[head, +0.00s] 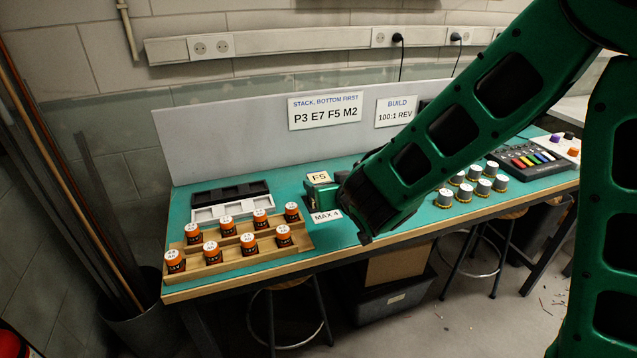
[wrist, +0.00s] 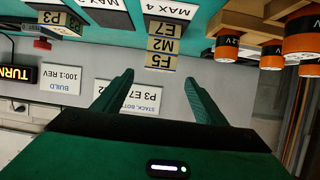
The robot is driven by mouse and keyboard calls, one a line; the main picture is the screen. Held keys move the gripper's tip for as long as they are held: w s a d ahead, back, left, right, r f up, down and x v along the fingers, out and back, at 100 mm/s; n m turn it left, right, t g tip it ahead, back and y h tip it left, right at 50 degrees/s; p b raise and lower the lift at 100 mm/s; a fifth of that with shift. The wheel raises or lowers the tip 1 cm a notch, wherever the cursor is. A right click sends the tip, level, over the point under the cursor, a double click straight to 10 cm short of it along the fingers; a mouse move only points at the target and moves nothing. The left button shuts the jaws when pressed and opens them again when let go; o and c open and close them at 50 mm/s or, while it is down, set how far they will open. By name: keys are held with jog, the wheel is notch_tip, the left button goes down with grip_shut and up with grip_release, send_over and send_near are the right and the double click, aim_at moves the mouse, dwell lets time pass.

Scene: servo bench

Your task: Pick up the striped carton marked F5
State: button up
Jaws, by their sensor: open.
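In the wrist view, which is upside down, the carton marked F5 (wrist: 161,61) shows a tan face with dark letters. It is in line with tan faces marked M2 (wrist: 163,45) and E7 (wrist: 166,29), close together. In the head view the F5 label (head: 319,177) shows just left of my arm, above a green part and behind a MAX 4 card (head: 326,215). I cannot make out stripes. My gripper (wrist: 159,76) is open and empty; F5 appears between its fingertips, apart from them. In the head view my arm's end hides what lies right of F5.
Silver cylinders (head: 465,193) stand at the right. A sign (head: 325,111) reads P3 E7 F5 M2. Tan faces marked P3 (wrist: 54,30) show in the wrist view.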

aim_at(320, 179)
jog(key=shift+x, duration=3)
jog(key=shift+d, duration=0.15)
jog(key=c, duration=1.1)
